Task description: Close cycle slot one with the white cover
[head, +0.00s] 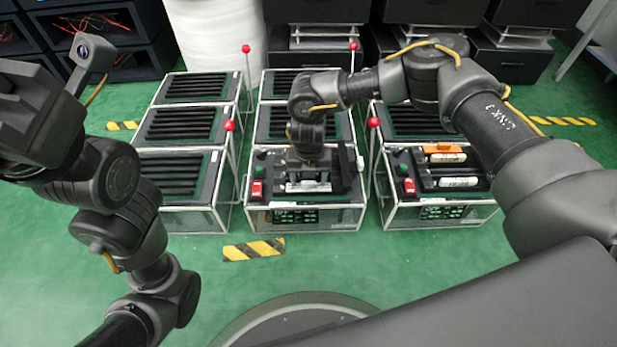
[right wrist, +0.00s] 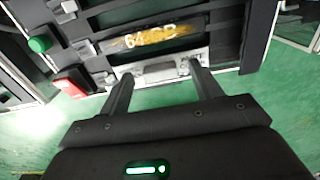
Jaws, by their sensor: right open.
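My right gripper (head: 308,184) points down over the front of the middle box, and its wrist partly hides the slots. In the right wrist view the right gripper (right wrist: 162,74) is open. Its two fingers are at either end of a pale white-silver piece (right wrist: 166,71), which looks like a cover or handle. That piece also shows in the head view (head: 306,187). A blurred marking (right wrist: 150,38) shows in the dark slot beyond it. My left arm is at the left edge of the head view; its fingertips are not clearly seen.
The right box (head: 395,213) holds an orange-topped piece (head: 443,150) and a white piece (head: 458,182). Slatted boxes (head: 180,162) stand left. Green floor in front is clear.

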